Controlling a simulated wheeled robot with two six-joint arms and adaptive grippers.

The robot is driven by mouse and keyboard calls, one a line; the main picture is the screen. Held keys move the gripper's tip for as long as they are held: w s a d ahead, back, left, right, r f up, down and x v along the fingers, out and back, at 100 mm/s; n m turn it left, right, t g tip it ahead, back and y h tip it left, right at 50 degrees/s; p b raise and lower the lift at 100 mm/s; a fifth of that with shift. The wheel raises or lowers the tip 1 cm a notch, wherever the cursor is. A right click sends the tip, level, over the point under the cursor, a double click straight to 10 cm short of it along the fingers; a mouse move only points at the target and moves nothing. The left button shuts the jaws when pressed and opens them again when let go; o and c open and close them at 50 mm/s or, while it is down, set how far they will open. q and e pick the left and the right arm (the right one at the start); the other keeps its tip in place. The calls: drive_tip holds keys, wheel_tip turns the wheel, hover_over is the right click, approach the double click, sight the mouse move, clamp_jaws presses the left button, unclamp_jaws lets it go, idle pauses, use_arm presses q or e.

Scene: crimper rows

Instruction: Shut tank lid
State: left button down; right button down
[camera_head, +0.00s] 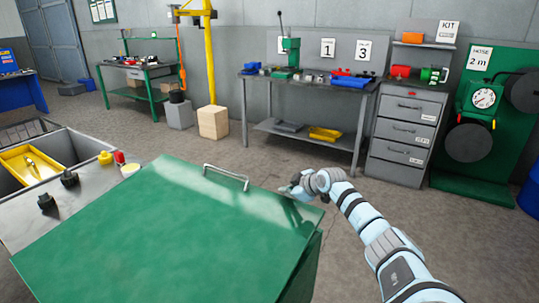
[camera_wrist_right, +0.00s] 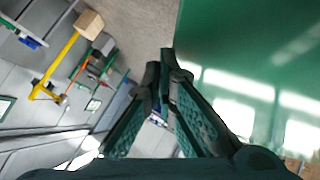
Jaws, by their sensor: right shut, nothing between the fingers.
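The tank lid (camera_head: 165,230) is a broad green panel that fills the lower left of the head view. It lies about flat, and I cannot tell whether a gap is left beneath it. A metal bar handle (camera_head: 226,176) is on its far edge. My right gripper (camera_head: 288,190) is at the lid's far right corner, to the right of the handle, with nothing in it. In the wrist view its fingers (camera_wrist_right: 164,62) meet at the tips, beside the green lid (camera_wrist_right: 245,75); I cannot tell whether they touch it. My left gripper is out of view.
Left of the lid is a grey counter (camera_head: 110,190) with black knobs and a basin holding a yellow tray (camera_head: 30,165). A workbench (camera_head: 310,82) and a drawer cabinet (camera_head: 405,130) stand at the back. The floor (camera_head: 270,160) between is clear.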

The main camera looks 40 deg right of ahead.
drive_tip(key=shift+f, duration=0.35)
drive_tip(key=shift+r, duration=0.25)
